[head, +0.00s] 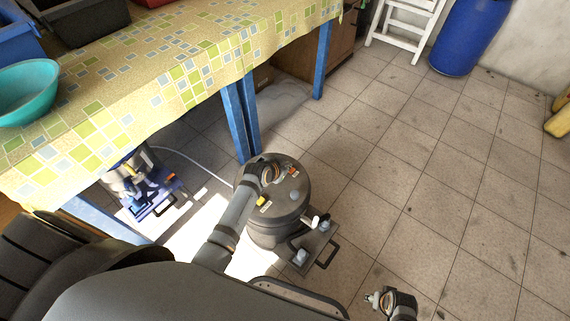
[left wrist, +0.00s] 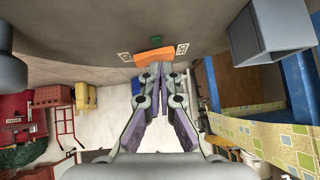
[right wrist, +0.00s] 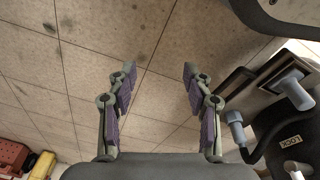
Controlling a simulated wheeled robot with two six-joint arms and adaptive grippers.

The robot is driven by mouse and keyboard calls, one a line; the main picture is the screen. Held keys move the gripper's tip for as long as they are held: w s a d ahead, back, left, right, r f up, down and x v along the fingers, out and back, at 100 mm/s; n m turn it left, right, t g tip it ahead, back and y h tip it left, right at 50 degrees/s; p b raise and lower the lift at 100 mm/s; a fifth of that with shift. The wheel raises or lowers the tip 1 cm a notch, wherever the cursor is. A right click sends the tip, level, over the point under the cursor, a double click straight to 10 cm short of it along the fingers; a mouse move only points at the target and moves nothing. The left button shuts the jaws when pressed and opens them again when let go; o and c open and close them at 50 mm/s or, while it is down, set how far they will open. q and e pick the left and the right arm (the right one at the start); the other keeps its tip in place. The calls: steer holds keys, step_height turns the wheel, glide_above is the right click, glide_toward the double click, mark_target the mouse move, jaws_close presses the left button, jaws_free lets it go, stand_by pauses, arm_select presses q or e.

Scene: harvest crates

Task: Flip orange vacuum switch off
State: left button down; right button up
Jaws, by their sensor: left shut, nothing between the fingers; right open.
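A dark grey round vacuum (head: 262,228) stands on the tiled floor beside the table. Its orange switch (head: 292,170) is on the top, near my left gripper (head: 270,170). In the left wrist view the orange switch (left wrist: 154,55) lies just beyond the fingertips, with a small green part (left wrist: 183,49) and white labels beside it. My left gripper is shut and empty there; I cannot tell whether the tips touch the switch. My right gripper (head: 374,299) is open and empty over the floor to the right of the vacuum; its spread fingers show in the right wrist view (right wrist: 158,75).
The table (head: 200,60) with a patterned cloth stands to the left, its blue leg (head: 235,120) close behind the vacuum. A blue machine (head: 145,190) sits under it. A teal bowl (head: 28,95) rests on top. The floor to the right is clear up to a blue barrel (head: 470,35).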

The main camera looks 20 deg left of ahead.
arm_select(q)
steer(key=shift+s+d+r, duration=0.1)
steer(key=shift+s+d, duration=0.1)
steer(key=shift+d, duration=0.2)
arm_select(e)
steer(key=shift+r, duration=0.35)
steer(key=shift+f, duration=0.15)
arm_select(q)
step_height(320, 180, up, 4)
steer(key=p, duration=0.5)
steer(key=shift+w+a+r, duration=0.1)
steer(key=shift+a+r, duration=0.05)
steer(key=shift+r, duration=0.05)
steer(key=a+p+v, duration=0.1)
steer(key=p+v, duration=0.1)
steer(key=v, duration=0.7)
steer(key=shift+a, duration=0.4)
arm_select(e)
steer(key=s+d+f, duration=0.1)
steer(key=s+f, duration=0.2)
steer(key=s, duration=0.4)
steer(key=s+f, duration=0.3)
steer(key=s, duration=0.5)
steer(key=shift+s+d, duration=0.2)
steer(key=shift+d, duration=0.15)
steer(key=shift+f, duration=0.1)
